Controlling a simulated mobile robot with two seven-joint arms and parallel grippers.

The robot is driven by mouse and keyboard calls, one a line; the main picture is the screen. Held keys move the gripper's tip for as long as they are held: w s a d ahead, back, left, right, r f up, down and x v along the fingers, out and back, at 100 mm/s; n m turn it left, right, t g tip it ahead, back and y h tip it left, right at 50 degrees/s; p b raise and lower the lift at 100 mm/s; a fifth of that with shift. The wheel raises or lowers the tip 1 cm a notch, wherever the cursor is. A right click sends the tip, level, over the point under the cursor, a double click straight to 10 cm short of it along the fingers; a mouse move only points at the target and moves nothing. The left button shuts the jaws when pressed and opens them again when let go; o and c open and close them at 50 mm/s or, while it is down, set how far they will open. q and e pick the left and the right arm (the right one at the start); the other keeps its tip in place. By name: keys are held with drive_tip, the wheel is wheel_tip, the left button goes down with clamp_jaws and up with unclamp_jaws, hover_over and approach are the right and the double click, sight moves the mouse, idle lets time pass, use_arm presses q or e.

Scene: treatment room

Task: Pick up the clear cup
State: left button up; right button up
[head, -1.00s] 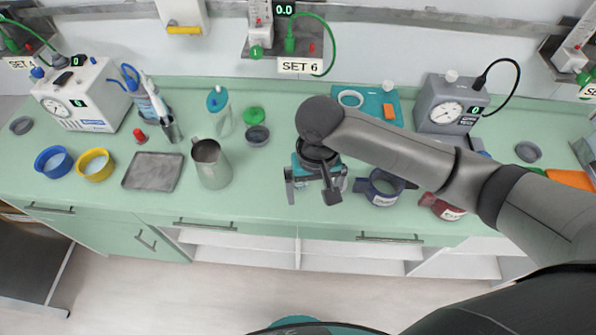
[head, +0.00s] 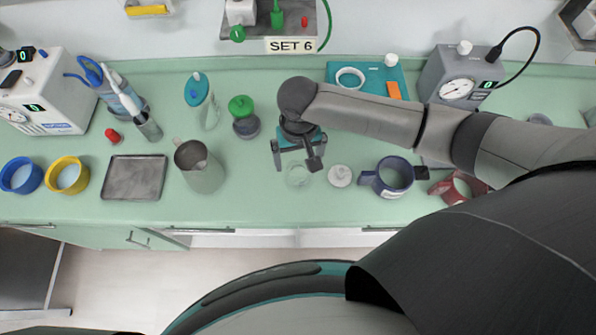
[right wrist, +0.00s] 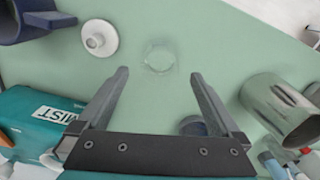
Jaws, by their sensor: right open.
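The clear cup (head: 299,175) is small and see-through and stands on the green counter near its front edge. In the right wrist view the cup (right wrist: 158,56) shows as a faint round rim just beyond the fingertips, roughly centred between them. My right gripper (head: 297,161) is open and empty, above and just behind the cup in the head view. Its two dark fingers also show in the right wrist view (right wrist: 160,73), apart with only counter between them. My left gripper is not in view.
A metal pitcher (head: 199,168) and a grey tray (head: 134,177) stand left. A green-capped jar (head: 243,115) is behind.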

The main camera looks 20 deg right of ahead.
sight(298, 173)
drive_tip(key=shift+f+b, duration=0.45)
drive_tip(key=shift+f, duration=3.3)
drive_tip(key=c, duration=1.5)
drive_tip(key=shift+o, duration=0.2)
drive_tip(key=shift+r, duration=0.2)
